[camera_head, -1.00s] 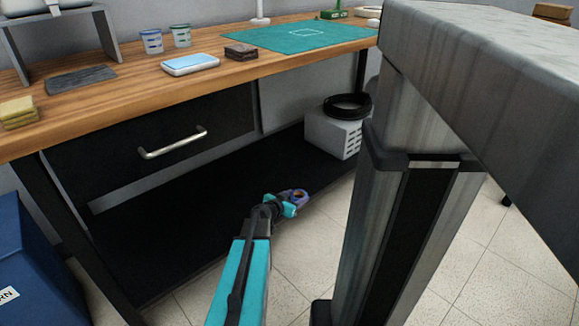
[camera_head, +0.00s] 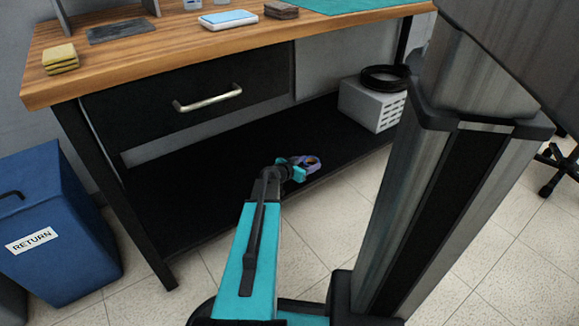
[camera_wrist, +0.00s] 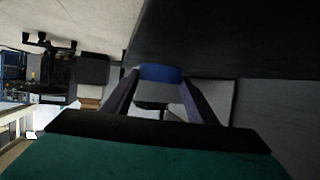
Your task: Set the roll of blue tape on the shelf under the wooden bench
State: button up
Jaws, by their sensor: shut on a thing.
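My gripper (camera_head: 303,164) is at the end of the teal arm, shut on a small ring-shaped roll of blue tape (camera_wrist: 160,73). In the head view the roll is small and partly covered by the fingers. In the wrist view its blue side shows between the two purplish fingers. The black shelf (camera_head: 220,180) lies low under the wooden bench (camera_head: 150,55). In the head view the gripper and roll appear at the shelf's front edge; I cannot tell whether they touch it.
A light grey vented box (camera_head: 372,105) with a black coil (camera_head: 385,78) on top stands at the shelf's right end. The rest of the shelf is bare. A drawer (camera_head: 190,110) hangs above it. A blue RETURN bin (camera_head: 60,225) stands left of the bench.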

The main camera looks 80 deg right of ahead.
jog(key=w, duration=0.2)
jog(key=w+d+b, duration=0.1)
jog(key=w, duration=0.2)
jog(key=w+d+f+b, duration=0.1)
jog(key=w, duration=0.2)
jog(key=shift+w+d, duration=0.1)
jog(key=shift+d, duration=0.15)
jog(key=shift+w, duration=0.35)
jog(key=shift+f+b, duration=1)
jog(key=shift+f, duration=0.7)
jog(key=shift+f, duration=0.1)
jog(key=o, duration=1.1)
jog(key=shift+c, duration=0.2)
